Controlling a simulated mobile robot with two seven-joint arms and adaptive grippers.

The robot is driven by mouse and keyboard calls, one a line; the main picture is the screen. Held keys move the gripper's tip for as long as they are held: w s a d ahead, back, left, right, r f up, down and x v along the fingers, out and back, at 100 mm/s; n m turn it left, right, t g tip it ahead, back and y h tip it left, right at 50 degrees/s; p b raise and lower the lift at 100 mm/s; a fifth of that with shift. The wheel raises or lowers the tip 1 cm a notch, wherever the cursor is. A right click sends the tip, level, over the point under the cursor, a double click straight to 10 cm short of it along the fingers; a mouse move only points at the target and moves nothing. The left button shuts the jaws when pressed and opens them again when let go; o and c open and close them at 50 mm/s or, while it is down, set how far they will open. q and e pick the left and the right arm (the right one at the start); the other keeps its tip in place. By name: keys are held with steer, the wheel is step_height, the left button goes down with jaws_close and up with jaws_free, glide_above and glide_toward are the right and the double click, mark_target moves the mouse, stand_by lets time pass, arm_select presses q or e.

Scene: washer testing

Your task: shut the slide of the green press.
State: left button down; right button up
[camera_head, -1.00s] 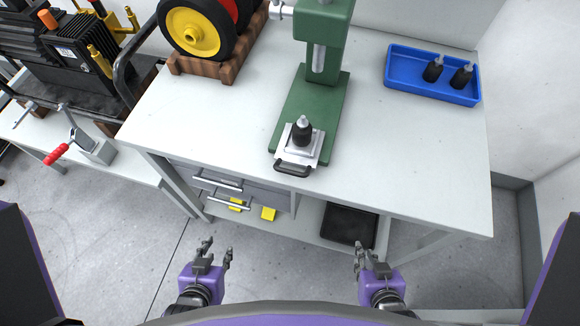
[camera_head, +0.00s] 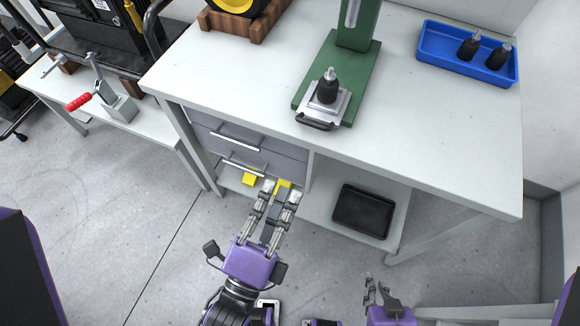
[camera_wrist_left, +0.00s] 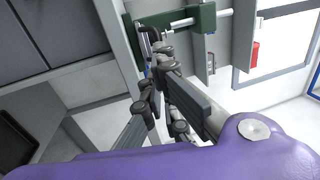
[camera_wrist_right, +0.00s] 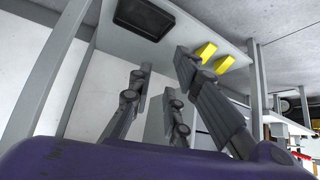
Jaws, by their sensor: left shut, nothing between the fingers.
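The green press (camera_head: 358,75) stands on the white table. Its slide (camera_head: 340,107), a silver plate with a dark handle (camera_head: 315,122), sticks out at the press's front, near the table's front edge. A black part with a silver tip (camera_head: 327,86) stands upright on the slide. Green press parts (camera_wrist_left: 200,20) also show at the top of the left wrist view. My left gripper (camera_head: 282,193) is shut and empty, in front of the table and below the slide in the picture, apart from it. My right gripper (camera_head: 379,283) is open and empty, lower right; its fingers (camera_wrist_right: 160,85) stand apart.
A blue tray (camera_head: 436,70) with two black parts stands at the table's back right. A wooden block (camera_head: 243,29) carries a yellow wheel at the back left. Under the table are grey drawers (camera_head: 215,145), yellow pieces and a black tray (camera_head: 362,212). The tabletop around the press is clear.

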arm_select(q)
steer(key=p, duration=0.3)
glide_toward(324, 97)
steer(key=s+r, duration=0.2)
steer(key=s, duration=0.1)
steer(key=shift+w+a+f, duration=0.2)
steer(key=shift+w+a, duration=0.05)
steer(key=shift+w, duration=0.35)
steer(key=shift+w+d, duration=0.15)
steer(key=shift+w, duration=0.2)
steer(key=x, duration=0.2)
steer(key=f+x, duration=0.1)
steer(key=x, duration=0.5)
steer(key=shift+w+f+b, duration=0.25)
steer(key=shift+f+b, duration=0.05)
steer(key=shift+b, duration=0.05)
